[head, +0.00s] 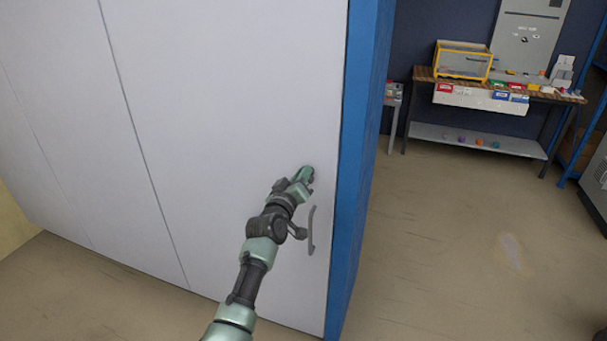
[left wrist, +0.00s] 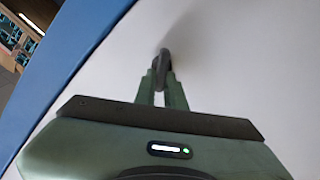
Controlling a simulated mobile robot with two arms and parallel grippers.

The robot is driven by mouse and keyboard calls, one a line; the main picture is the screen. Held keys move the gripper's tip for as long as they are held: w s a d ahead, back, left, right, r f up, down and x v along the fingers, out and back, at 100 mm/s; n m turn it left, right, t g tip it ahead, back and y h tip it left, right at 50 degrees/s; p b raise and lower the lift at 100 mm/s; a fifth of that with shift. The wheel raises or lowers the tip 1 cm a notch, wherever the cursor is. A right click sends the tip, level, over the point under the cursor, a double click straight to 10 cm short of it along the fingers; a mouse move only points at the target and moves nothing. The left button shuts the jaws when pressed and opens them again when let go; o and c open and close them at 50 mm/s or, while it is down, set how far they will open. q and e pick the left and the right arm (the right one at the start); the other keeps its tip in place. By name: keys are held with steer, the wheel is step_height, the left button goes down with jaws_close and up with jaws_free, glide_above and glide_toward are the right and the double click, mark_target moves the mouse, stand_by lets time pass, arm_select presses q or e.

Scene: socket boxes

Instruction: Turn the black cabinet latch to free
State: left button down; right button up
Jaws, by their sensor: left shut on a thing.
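The black cabinet latch (left wrist: 163,60) is a small dark upright piece on the white cabinet door (head: 235,80). In the left wrist view it stands between the two green fingertips of my left gripper (left wrist: 161,80), which is shut on it. In the head view my left gripper (head: 303,177) is against the door near its right edge and hides the latch. The latch's exact angle is hard to read. My right gripper is in neither view.
A grey bar handle (head: 311,230) is on the door just below my left gripper. The cabinet's blue side (head: 360,150) bounds the door on the right. A workbench (head: 540,97) with bins stands at the back right. The floor (head: 450,240) between is clear.

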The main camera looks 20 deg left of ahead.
arm_select(q)
steer(key=n, duration=0.7)
steer(key=f+n, duration=0.1)
steer(key=n, duration=0.2)
steer(key=shift+a, duration=0.2)
steer(key=shift+n, duration=0.4)
steer(key=c, duration=1.5)
jaws_free()
steer(key=shift+p, duration=0.3)
